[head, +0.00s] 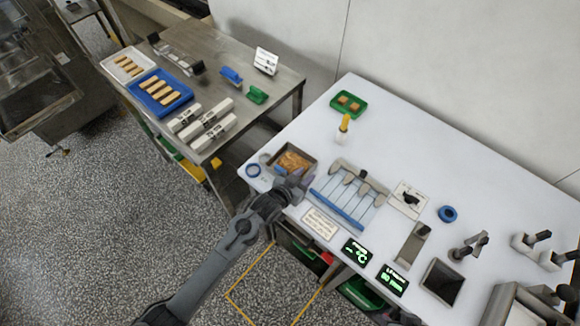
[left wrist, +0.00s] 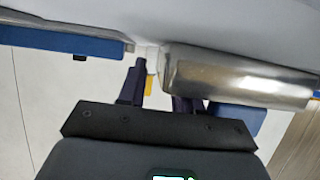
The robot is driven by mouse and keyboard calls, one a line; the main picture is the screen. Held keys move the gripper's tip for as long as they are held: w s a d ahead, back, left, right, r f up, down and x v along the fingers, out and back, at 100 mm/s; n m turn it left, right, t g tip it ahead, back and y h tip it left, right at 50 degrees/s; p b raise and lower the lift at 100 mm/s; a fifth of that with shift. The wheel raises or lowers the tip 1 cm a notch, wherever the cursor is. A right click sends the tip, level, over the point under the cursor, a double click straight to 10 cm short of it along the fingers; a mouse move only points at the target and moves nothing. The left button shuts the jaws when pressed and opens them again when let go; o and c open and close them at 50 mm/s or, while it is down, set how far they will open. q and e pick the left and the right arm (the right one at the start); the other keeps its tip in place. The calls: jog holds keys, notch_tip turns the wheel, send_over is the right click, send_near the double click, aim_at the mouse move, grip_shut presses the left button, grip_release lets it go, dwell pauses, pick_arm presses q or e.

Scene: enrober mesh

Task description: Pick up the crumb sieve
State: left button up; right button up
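A metal pan with brown crumbs (head: 293,160), probably the crumb sieve, sits near the front left edge of the white table. I cannot make out a mesh. In the left wrist view a shiny metal pan wall (left wrist: 235,75) shows close up, right of centre. My left gripper (head: 291,184) is at the pan's front side in the head view. In the left wrist view my left gripper (left wrist: 160,85) has its two dark fingers apart with nothing held between them; the right finger overlaps the pan's lower edge. Whether it touches cannot be told. My right gripper is not seen.
A blue-fronted rack of tools (head: 346,195) stands just right of the pan. A yellow-topped bottle (head: 343,130) and a green tray (head: 348,104) are behind. A label card (head: 320,223) is in front.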

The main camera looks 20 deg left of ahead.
pick_arm(q)
grip_shut()
jog(key=shift+r, duration=0.15)
